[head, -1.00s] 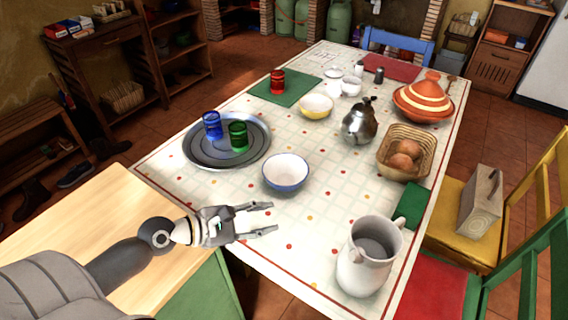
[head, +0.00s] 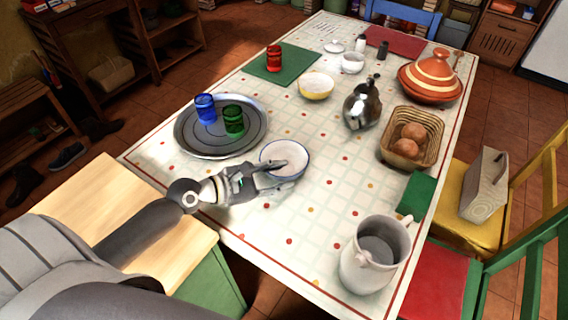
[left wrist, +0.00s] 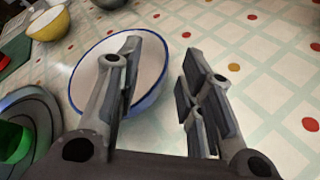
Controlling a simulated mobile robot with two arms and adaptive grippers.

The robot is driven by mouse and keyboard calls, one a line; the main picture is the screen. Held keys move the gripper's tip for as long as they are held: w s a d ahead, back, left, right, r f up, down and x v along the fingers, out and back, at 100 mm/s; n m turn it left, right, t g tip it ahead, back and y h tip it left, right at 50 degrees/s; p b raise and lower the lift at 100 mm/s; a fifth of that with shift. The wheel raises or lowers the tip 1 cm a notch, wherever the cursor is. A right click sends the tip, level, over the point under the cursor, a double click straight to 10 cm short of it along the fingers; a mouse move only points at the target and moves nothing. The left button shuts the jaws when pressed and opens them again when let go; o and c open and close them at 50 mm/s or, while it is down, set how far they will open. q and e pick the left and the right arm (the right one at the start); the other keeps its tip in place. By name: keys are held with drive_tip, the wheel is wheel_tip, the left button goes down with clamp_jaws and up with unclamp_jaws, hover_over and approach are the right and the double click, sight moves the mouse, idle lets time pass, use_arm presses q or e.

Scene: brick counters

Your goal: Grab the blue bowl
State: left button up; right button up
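The blue bowl (head: 294,150), white inside with a blue rim, stands upright on the dining table, right of the round tray. My left gripper (head: 287,174) is at the bowl's near side. In the left wrist view the gripper (left wrist: 162,50) is open. One finger is over the bowl (left wrist: 153,68) and the other is outside its rim, on the right. The rim runs between the fingers, with nothing gripped. Whether a finger touches the bowl cannot be told. My right gripper is not in view.
The grey round tray (head: 185,145) holds a blue cup (head: 205,108) and a green cup (head: 233,121). A yellow bowl (head: 316,87) and a metal teapot (head: 362,105) stand farther back. A white pitcher (head: 372,255) stands at the near right. The table between pitcher and bowl is clear.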

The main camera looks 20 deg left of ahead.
sight(299, 171)
use_arm(q)
drive_tip(key=x, duration=0.4)
drive_tip(key=shift+w+d, duration=0.15)
drive_tip(key=shift+w, duration=0.1)
drive_tip(key=shift+w+d+f, duration=0.1)
drive_tip(key=shift+c, duration=0.2)
clamp_jaws()
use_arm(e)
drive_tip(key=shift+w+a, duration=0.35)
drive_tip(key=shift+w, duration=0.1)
